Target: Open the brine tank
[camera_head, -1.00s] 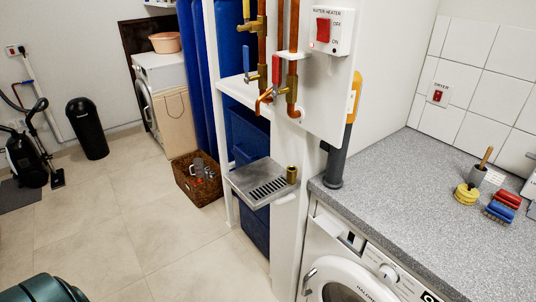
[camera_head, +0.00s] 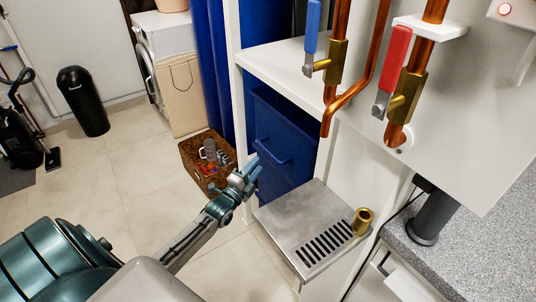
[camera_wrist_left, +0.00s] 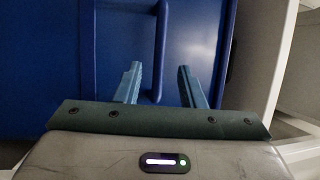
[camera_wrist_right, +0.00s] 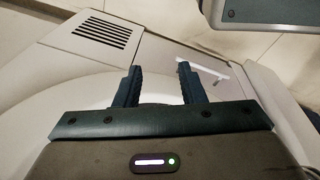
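A dark blue box with a bar handle (camera_head: 274,150), which I take to be the brine tank (camera_head: 291,122), stands under the white shelf in the head view. My left gripper (camera_head: 252,174) is just in front of its face, near the handle. In the left wrist view the blue front (camera_wrist_left: 75,50) fills most of the picture. The handle bar (camera_wrist_left: 159,45) runs between the two spread fingers of my left gripper (camera_wrist_left: 158,72), which have not closed on it. My right gripper (camera_wrist_right: 159,72) is open and empty; it is out of the head view.
A metal drip tray (camera_head: 305,228) with a brass fitting (camera_head: 362,221) juts out right of my left gripper. Copper pipes and valves with blue (camera_head: 312,28) and red (camera_head: 393,58) levers are above.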

